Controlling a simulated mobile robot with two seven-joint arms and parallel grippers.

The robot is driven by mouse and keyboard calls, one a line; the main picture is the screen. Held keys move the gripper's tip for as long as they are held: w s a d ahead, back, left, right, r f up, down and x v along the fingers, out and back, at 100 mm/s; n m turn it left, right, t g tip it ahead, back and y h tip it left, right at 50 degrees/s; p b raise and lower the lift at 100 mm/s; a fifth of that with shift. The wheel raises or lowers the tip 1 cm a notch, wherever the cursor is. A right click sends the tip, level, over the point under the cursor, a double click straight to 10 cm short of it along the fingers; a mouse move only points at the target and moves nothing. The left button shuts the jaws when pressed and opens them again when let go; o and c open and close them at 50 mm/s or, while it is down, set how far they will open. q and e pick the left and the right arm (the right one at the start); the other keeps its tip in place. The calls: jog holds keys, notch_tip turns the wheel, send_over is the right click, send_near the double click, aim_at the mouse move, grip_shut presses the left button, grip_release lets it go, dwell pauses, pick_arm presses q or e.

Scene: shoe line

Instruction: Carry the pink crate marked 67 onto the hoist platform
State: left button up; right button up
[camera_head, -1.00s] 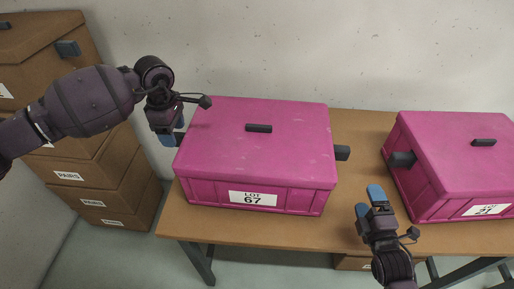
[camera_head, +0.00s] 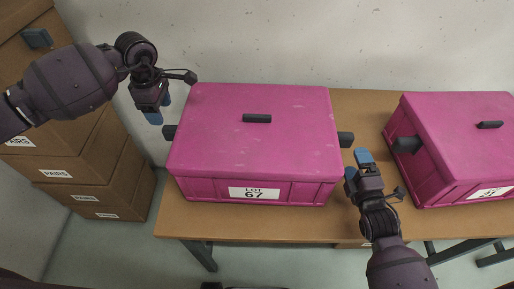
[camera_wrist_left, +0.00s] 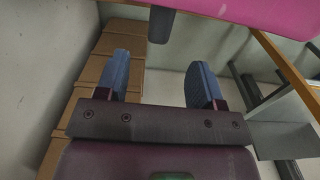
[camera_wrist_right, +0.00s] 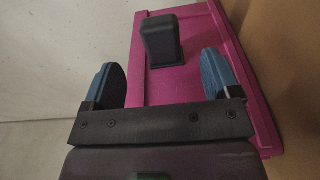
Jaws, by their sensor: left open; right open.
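The pink crate marked 67 (camera_head: 257,140) sits on the brown table, its lid closed. A dark handle sticks out on each side, left (camera_head: 169,132) and right (camera_head: 346,139). My left gripper (camera_head: 158,108) is open and empty, above and left of the left handle. In the left wrist view that handle (camera_wrist_left: 161,24) shows ahead, beyond the open fingers. My right gripper (camera_head: 356,166) is open and empty, just in front of the right handle. In the right wrist view this handle (camera_wrist_right: 161,40) lies ahead, between the finger lines. The hoist platform is not recognisable.
Another pink crate (camera_head: 460,155), its label partly cut off, stands to the right on the same table (camera_head: 300,223), leaving a gap between the crates. Brown boxes marked PAIRS (camera_head: 95,185) are stacked at the left. A pale wall stands behind.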

aim_at(167, 127)
pick_arm(q)
notch_tip(167, 127, down, 10)
jog(key=shift+r, duration=0.1)
pick_arm(e)
jog(key=w, duration=0.6)
jog(key=w+a, duration=0.1)
jog(key=w, duration=0.3)
jog(key=shift+a, duration=0.1)
pick_arm(q)
jog(key=c, duration=1.1)
pick_arm(e)
jog(key=c, duration=1.1)
pick_arm(q)
jog(key=shift+w, duration=0.1)
grip_shut()
pick_arm(e)
grip_shut()
